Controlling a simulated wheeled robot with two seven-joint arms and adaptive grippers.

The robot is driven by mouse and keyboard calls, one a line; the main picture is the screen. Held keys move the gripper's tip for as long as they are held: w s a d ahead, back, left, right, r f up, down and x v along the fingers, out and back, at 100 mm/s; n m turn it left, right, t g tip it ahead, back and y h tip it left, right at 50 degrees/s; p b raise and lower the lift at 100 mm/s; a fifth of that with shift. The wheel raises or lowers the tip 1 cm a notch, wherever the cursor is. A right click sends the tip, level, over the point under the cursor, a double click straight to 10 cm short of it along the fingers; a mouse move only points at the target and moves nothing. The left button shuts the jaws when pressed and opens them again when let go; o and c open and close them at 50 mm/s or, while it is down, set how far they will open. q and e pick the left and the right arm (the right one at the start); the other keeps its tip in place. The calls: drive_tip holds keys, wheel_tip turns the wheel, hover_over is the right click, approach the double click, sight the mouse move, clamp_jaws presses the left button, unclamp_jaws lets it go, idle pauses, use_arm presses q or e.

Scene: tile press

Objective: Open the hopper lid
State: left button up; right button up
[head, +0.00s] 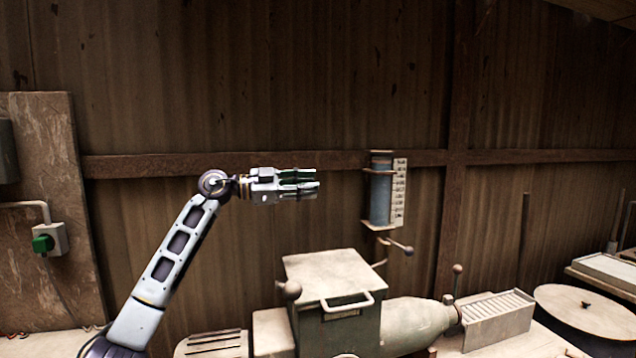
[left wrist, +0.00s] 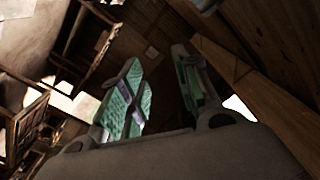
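The hopper lid (head: 325,272) is a flat beige plate lying shut on top of the greenish hopper box (head: 362,330). A pale bar handle (head: 348,304) sits at its front edge. My left gripper (head: 316,184) is in the air above and behind the lid, pointing right, apart from it. In the left wrist view my left gripper (left wrist: 165,88) shows two green-padded fingers spread apart with nothing between them. The lid does not show clearly in that view. My right gripper is in neither view.
A blue gauge cylinder (head: 381,190) with a white scale hangs on the wall right of my left gripper. A knobbed lever (head: 397,245) projects below it. A round knob (head: 290,290) stands by the lid's left edge. A ribbed tray (head: 495,318) and round disc (head: 590,312) are at right.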

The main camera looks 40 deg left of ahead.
use_arm(q)
drive_tip(key=x, duration=0.3)
drive_tip(key=shift+w+d+p, duration=0.1)
drive_tip(key=shift+p, duration=0.25)
drive_tip(key=c, duration=0.6)
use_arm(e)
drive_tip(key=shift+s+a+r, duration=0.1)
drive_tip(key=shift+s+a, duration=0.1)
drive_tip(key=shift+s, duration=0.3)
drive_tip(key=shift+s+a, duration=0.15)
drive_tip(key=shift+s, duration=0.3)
use_arm(q)
clamp_jaws()
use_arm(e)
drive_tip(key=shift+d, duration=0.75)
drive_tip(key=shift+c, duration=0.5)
